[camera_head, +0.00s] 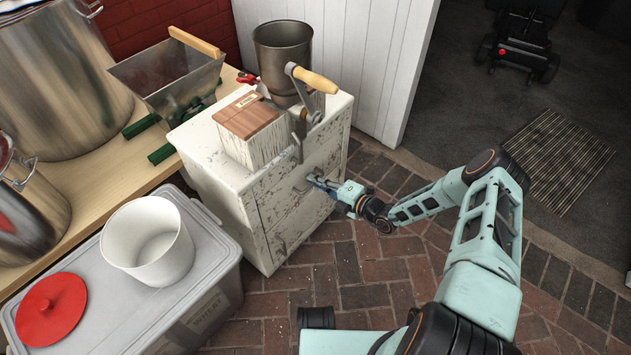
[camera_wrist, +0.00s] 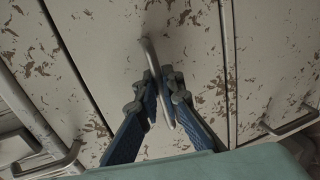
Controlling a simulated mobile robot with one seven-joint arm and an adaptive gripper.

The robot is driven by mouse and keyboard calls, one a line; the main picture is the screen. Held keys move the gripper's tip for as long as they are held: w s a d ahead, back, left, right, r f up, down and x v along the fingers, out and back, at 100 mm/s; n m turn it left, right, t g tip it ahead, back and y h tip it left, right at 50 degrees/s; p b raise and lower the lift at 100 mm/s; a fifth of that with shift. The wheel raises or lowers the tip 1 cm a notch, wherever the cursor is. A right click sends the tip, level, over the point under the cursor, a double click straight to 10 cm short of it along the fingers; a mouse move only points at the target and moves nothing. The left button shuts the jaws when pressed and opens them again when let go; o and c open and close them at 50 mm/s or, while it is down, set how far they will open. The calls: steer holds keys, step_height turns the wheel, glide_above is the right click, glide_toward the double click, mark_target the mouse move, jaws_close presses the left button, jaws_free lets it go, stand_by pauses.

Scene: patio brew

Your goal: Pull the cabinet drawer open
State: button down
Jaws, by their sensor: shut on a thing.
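The cabinet (camera_head: 212,160) is a white, worn box with chipped paint, standing on the brick floor. Its front faces right and carries panels split by dark seams; they look flush in the head view. My gripper (camera_head: 320,182) is at the upper part of this front. In the wrist view my gripper (camera_wrist: 165,88) has its blue fingers closed on both sides of a thin curved metal handle (camera_wrist: 149,50). The handle's far end stands free above the fingertips; its near part is partly hidden between them. Another metal handle (camera_wrist: 290,122) shows on the neighbouring panel at the right.
A grinder (camera_head: 283,55) with a wooden-handled crank and a wooden-topped box (camera_head: 250,128) stand on the cabinet. A lidded grey bin (camera_head: 215,262) with a white bucket (camera_head: 150,240) stands left of it. Brick floor (camera_head: 370,265) before the cabinet front is clear apart from my arm.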

steer(key=f+v, duration=0.2)
steer(key=v, duration=0.9)
steer(key=d+f+v, duration=0.1)
steer(key=f+v, duration=0.2)
steer(key=v, duration=0.8)
steer(key=shift+s+d, duration=0.2)
steer(key=shift+s, duration=0.3)
steer(key=shift+r, duration=0.15)
steer(key=c, duration=2.4)
jaws_free()
steer(key=v, duration=1.2)
